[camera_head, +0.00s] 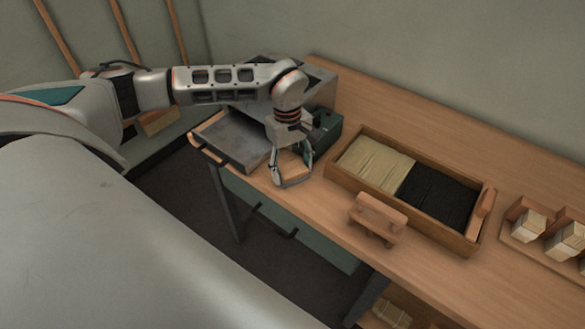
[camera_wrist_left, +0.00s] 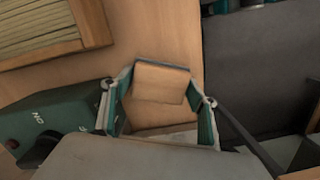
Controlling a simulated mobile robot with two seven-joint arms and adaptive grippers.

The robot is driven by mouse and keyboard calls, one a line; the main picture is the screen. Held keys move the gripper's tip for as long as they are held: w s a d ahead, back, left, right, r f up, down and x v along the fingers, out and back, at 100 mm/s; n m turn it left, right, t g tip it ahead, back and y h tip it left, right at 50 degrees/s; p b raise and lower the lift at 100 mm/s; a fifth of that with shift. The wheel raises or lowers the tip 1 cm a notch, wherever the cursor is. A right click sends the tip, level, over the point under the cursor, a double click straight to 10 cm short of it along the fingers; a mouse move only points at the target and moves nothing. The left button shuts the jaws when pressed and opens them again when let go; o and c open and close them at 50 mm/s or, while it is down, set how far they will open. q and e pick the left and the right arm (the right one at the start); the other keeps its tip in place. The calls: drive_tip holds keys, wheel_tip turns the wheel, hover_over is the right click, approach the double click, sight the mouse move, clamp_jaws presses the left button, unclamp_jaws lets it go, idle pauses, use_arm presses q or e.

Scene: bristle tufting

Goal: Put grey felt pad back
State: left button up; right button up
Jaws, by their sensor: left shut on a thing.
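My left gripper (camera_head: 292,180) is over the bench, between the grey metal plate and the bristle tray. In the left wrist view the left gripper (camera_wrist_left: 160,100) is shut on a small block with a pale wooden face and a thin grey layer along one edge. This block looks like the grey felt pad (camera_wrist_left: 160,84); it also shows between the fingers in the head view (camera_head: 291,163). Whether it touches the bench is not clear. My right gripper is not in view.
A wooden tray (camera_head: 338,177) of pale and black bristles lies to the right. A small wooden stand (camera_head: 378,216) is in front of it. A grey metal plate (camera_head: 228,138) is to the left; a green switch box (camera_head: 327,128) is behind. A block rack (camera_head: 520,236) is far right.

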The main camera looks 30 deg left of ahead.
sight(289, 165)
use_arm(q)
drive_tip(key=shift+f, duration=0.1)
drive_tip(key=o, duration=0.9)
drive_tip(key=shift+o, duration=0.8)
wheel_tip(289, 165, up, 12)
drive_tip(key=a, duration=0.1)
drive_tip(key=shift+w+a+p, duration=0.15)
drive_tip(key=shift+w+p, duration=0.15)
drive_tip(key=shift+s, duration=0.1)
